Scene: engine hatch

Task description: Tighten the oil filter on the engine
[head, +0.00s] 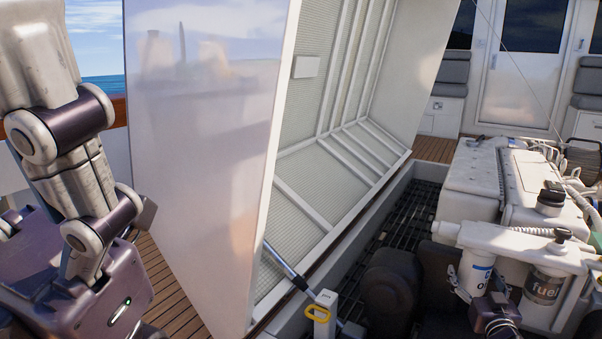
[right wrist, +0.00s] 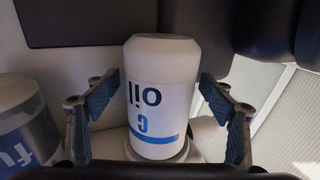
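The oil filter (head: 476,272) is a white canister with "oil" lettering and a blue band, below a white bracket on the engine (head: 500,190) at the lower right of the head view. In the right wrist view the filter (right wrist: 160,75) is large and central, its lettering upside down. My right gripper (head: 477,288) is at the filter in the head view. In the right wrist view its blue-padded fingers (right wrist: 160,88) are open, one on each side of the filter, with a visible gap on both sides. My left arm is folded at the left; its gripper does not show.
The fuel filter (head: 543,286) hangs close to the right of the oil filter; it also shows in the right wrist view (right wrist: 22,120). The raised hatch (head: 215,130) fills the middle of the head view. A yellow-handled latch (head: 319,313) is at the hatch opening's edge.

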